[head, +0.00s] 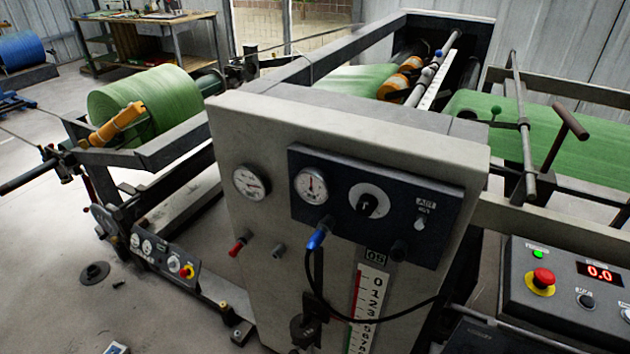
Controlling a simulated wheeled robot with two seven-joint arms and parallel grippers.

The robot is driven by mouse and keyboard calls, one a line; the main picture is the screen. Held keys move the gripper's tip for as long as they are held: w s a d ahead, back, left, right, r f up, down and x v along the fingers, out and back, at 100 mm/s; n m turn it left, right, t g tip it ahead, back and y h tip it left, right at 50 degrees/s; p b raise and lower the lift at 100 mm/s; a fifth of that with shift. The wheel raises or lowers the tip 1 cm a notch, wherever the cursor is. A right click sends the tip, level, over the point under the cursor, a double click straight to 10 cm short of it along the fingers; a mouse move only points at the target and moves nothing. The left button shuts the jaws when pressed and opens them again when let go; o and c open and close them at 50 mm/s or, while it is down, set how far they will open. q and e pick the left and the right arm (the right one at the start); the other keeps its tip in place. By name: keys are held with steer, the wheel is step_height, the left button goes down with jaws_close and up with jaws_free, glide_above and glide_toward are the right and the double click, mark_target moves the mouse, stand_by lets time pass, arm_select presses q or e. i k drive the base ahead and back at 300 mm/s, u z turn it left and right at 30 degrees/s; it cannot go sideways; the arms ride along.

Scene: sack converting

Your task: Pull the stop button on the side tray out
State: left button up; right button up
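Two red mushroom stop buttons are in the head view. One red button (187,271) with yellow around it sits on a low dark panel with small gauges (150,247), at the lower left beside the machine's frame. The other red button (543,277) stands on a yellow collar on the dark control box (570,312) at the right edge. I cannot tell which one is on the side tray, nor whether either is pushed in or out. Neither of my grippers shows in this view.
A grey machine cabinet (225,150) with dials and a hanging black cable (350,317) fills the middle. A green roll (145,105) lies behind it at the left. The control box has a lit green lamp (538,254) and a display reading 0.0 (600,272). Floor (50,270) is mostly clear at the left.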

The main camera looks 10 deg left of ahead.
mark_target(543, 277)
steer(key=z, duration=1.35)
